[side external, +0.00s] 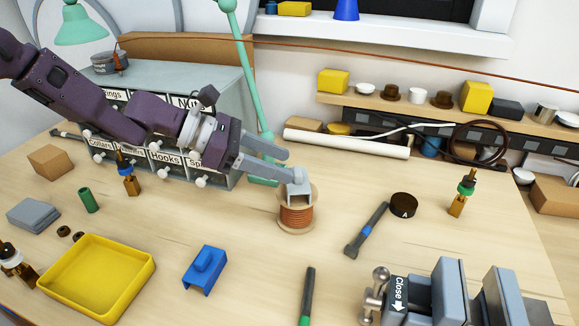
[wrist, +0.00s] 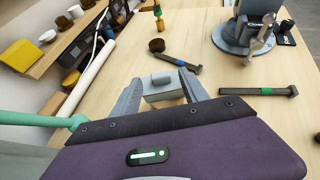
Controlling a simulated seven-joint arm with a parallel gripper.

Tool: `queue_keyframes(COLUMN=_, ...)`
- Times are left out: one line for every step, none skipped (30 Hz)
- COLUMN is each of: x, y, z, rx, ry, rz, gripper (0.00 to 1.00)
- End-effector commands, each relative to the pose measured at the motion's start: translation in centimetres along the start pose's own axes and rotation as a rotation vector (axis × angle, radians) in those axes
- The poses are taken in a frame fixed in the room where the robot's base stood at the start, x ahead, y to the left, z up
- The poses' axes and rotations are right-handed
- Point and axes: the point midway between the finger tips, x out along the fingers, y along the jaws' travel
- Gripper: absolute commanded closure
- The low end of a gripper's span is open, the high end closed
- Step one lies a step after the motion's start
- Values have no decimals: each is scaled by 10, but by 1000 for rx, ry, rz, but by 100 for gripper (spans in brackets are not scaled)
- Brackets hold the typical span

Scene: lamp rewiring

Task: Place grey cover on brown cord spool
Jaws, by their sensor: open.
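The brown cord spool (side external: 296,216) stands upright on the table in the side view, with cord wound between pale flanges. Whether a finger touches the handle is unclear.
A blue block (side external: 204,270) and a yellow tray (side external: 95,275) are front left. A vise (side external: 440,295) stands front right. A drawer cabinet (side external: 165,90) and green lamp stand (side external: 245,75) are behind.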

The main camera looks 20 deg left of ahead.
Motion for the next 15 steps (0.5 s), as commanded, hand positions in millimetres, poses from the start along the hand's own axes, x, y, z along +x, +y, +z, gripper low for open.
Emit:
queue_keyframes(x=-16, y=2, z=1, rx=1, ry=-1, rz=5, gripper=48)
queue_keyframes(x=-25, y=2, z=1, rx=2, ry=0, rz=6, gripper=48)
queue_keyframes(x=-36, y=1, z=0, rx=0, ry=-1, rz=5, gripper=48)
queue_keyframes(x=-44, y=2, z=0, rx=1, ry=0, rz=5, gripper=48)
queue_keyframes(x=-51, y=2, z=0, rx=1, ry=-1, rz=5, gripper=48)
queue_keyframes(x=-60, y=1, z=0, rx=1, ry=0, rz=5, gripper=48)
queue_keyframes(x=-67, y=1, z=0, rx=0, ry=0, rz=4, gripper=48)
queue_keyframes(x=-72, y=1, z=0, rx=1, ry=-1, rz=4, gripper=48)
queue_keyframes(x=-78, y=1, z=0, rx=2, ry=0, rz=3, gripper=48)
queue_keyframes(x=-82, y=1, z=0, rx=1, ry=0, rz=3, gripper=48)
queue_keyframes(x=-85, y=1, z=0, rx=1, ry=-1, rz=2, gripper=48)
queue_keyframes(x=-87, y=0, z=0, rx=1, ry=0, rz=0, gripper=48)
queue_keyframes(x=-89, y=0, z=0, rx=0, ry=0, rz=0, gripper=48)
queue_keyframes(x=-90, y=0, z=0, rx=0, ry=0, rz=0, gripper=48)
queue_keyframes(x=-90, y=0, z=0, rx=0, ry=0, rz=-1, gripper=48)
